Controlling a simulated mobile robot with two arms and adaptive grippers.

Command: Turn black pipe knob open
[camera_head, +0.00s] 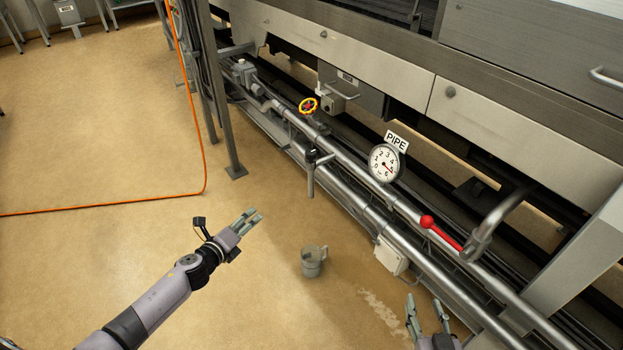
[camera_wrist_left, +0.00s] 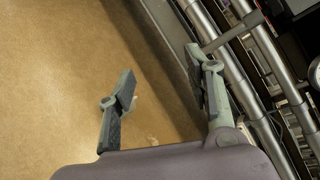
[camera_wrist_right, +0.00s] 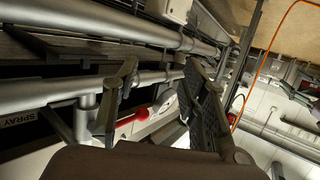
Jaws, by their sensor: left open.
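The black pipe knob (camera_head: 313,155) sits on top of a small grey tap with a downward spout, beside the silver pipes in the middle of the head view. My left gripper (camera_head: 246,221) is open and empty over the floor, left of and nearer than the knob, apart from it. The left wrist view shows its spread fingers (camera_wrist_left: 166,82) with floor and pipes beyond; I cannot make out the knob there. My right gripper (camera_head: 427,312) is open and empty at the lower right of the head view. Its fingers also show apart in the right wrist view (camera_wrist_right: 160,78).
A grey jug (camera_head: 313,262) stands on the floor. A metal post (camera_head: 222,95) rises at the left; open floor lies left.

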